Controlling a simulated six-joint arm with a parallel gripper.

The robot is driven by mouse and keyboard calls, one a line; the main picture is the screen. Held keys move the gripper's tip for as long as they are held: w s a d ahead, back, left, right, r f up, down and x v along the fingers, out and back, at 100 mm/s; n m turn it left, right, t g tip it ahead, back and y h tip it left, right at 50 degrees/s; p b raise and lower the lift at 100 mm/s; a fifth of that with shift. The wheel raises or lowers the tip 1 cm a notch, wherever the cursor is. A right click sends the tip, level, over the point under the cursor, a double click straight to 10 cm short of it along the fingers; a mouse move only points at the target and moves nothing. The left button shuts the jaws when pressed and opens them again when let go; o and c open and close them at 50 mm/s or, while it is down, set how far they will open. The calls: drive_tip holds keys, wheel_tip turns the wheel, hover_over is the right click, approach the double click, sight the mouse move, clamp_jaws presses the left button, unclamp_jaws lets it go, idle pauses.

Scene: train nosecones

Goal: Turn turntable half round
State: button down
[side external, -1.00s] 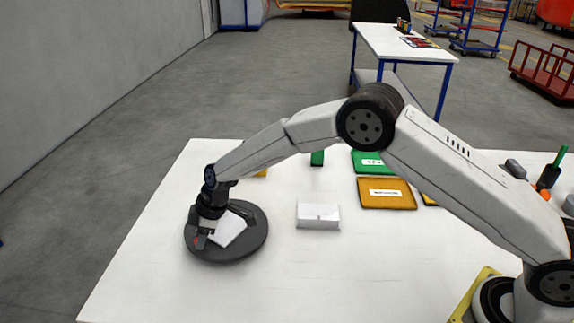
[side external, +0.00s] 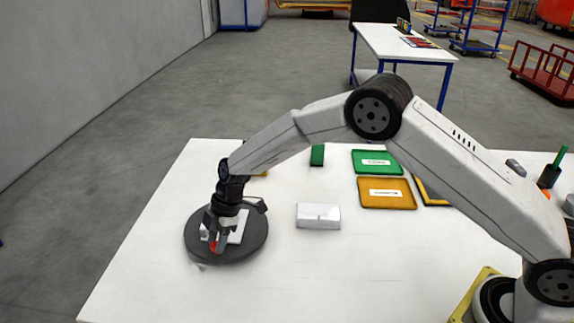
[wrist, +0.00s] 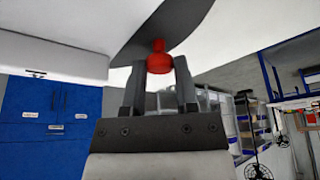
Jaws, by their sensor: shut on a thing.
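The turntable (side external: 257,232) is a dark round disc at the left of the white table. A white piece (side external: 239,230) lies on it, partly hidden by my gripper. A red knob (side external: 213,247) sits at the turntable's near-left edge. In the wrist view, the red knob (wrist: 159,60) hangs under the dark disc (wrist: 178,22). My gripper (side external: 215,244) points down at the turntable's edge. It also shows in the wrist view (wrist: 160,67), with its fingers shut on the red knob from both sides.
A white block (side external: 318,216) stands on the table right of the turntable. Behind are a green block (side external: 317,155), a green tray (side external: 377,162) and an orange tray (side external: 386,194). The table front is clear.

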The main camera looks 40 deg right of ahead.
drive_tip(key=shift+s+d+n, duration=0.3)
drive_tip(key=shift+n, duration=0.2)
idle(0.3)
drive_tip(key=shift+c, duration=1.9)
unclamp_jaws()
drive_tip(key=v, duration=0.8)
